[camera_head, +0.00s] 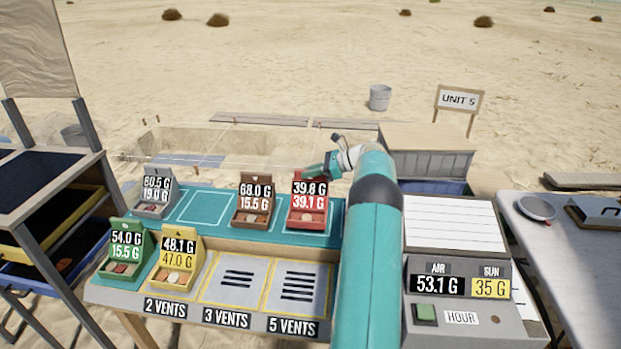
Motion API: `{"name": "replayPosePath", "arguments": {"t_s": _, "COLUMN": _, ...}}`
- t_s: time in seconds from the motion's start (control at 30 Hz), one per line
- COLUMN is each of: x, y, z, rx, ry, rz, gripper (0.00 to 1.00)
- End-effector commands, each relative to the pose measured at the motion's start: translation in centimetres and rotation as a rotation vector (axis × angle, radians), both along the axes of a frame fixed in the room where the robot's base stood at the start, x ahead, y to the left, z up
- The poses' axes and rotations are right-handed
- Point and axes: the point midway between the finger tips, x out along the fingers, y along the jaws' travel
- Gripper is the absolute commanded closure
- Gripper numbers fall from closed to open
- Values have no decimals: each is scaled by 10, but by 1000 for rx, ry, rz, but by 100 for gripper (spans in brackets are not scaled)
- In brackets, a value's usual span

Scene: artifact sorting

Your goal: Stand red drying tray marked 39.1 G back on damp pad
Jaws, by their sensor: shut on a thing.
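The red drying tray (307,218) shows 39.8 G over 39.1 G on its upright back card and holds small pieces. It is upright at the right end of the teal pad (204,208) with outlined squares, which looks like the damp pad. I cannot tell whether the tray rests on the pad or hangs just above it. My gripper (314,172) is at the top back edge of the tray, shut on it. The card partly hides the fingertips.
A brown tray (252,214) and a grey tray (153,205) stand on the teal pad with an empty outlined square between. Green (124,268) and yellow (176,278) trays stand in front. The 3 VENTS (236,281) and 5 VENTS (298,287) plates are empty. A console (458,305) stands right.

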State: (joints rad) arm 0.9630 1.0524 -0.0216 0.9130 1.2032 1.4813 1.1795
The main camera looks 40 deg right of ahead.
Motion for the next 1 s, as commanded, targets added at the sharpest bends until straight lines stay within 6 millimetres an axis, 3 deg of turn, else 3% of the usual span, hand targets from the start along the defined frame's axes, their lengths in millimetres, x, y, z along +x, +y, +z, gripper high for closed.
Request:
{"name": "replayPosePath", "arguments": {"t_s": 0.13, "x": 0, "y": 0, "z": -20, "rx": 2, "ry": 0, "rz": -1, "gripper": 100}}
{"name": "replayPosePath", "arguments": {"t_s": 0.5, "x": 0, "y": 0, "z": -25, "rx": 2, "ry": 0, "rz": -1, "gripper": 100}}
{"name": "replayPosePath", "arguments": {"t_s": 0.53, "x": -1, "y": 0, "z": -25, "rx": 1, "ry": 1, "rz": -1, "gripper": 80}}
{"name": "replayPosePath", "arguments": {"t_s": 0.6, "x": -1, "y": 0, "z": -25, "rx": 1, "ry": 1, "rz": -1, "gripper": 66}}
{"name": "replayPosePath", "arguments": {"t_s": 1.0, "x": -3, "y": -2, "z": -21, "rx": 1, "ry": 2, "rz": -2, "gripper": 64}}
